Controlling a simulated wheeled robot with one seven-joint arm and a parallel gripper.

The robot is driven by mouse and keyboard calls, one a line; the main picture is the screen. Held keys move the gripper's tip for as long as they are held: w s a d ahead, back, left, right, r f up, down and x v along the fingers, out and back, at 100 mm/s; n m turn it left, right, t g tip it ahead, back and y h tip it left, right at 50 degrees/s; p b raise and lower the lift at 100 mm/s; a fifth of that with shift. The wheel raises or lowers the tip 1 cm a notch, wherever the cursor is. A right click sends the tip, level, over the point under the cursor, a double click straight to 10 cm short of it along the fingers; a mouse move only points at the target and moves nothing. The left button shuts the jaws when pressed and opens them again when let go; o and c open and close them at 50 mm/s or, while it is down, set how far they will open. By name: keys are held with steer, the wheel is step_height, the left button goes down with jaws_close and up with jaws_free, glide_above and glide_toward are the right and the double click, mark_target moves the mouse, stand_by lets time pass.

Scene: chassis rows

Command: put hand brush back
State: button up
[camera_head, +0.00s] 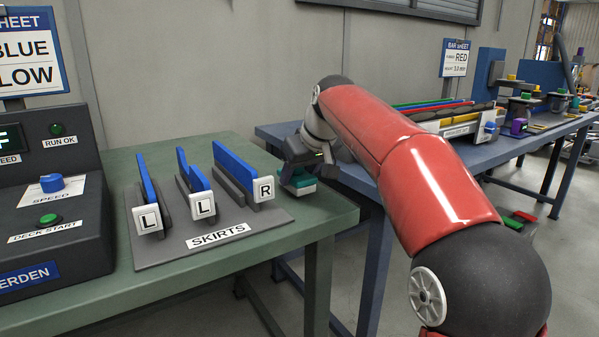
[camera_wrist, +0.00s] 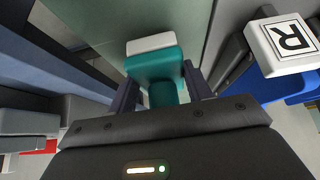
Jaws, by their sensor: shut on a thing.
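The hand brush (camera_head: 303,183) has a teal body and a white lower part. It is at the right edge of the green table, beside the R block. In the wrist view the brush (camera_wrist: 153,65) sits between the two dark fingers of my gripper (camera_wrist: 160,80), with its white end pointing away from me. My gripper (camera_head: 298,170) is shut on the teal part, above the brush in the head view. I cannot tell whether the brush touches the table top. Part of its handle is hidden by the gripper.
The grey SKIRTS rack (camera_head: 215,243) with blue pieces and L and R blocks stands just left of the brush. A control box (camera_head: 50,195) is at far left. A blue table (camera_head: 365,180) stands behind, with a gap between the tables. The green table's front right corner is clear.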

steer(key=shift+f+b, duration=0.3)
steer(key=shift+f, duration=0.45)
stand_by(0.4)
steer(key=o, duration=1.2)
steer(key=p+v, duration=0.1)
steer(key=v, duration=0.6)
steer(key=shift+s+d+r, duration=0.15)
steer(key=shift+s+r, duration=0.05)
steer(key=shift+r, duration=0.1)
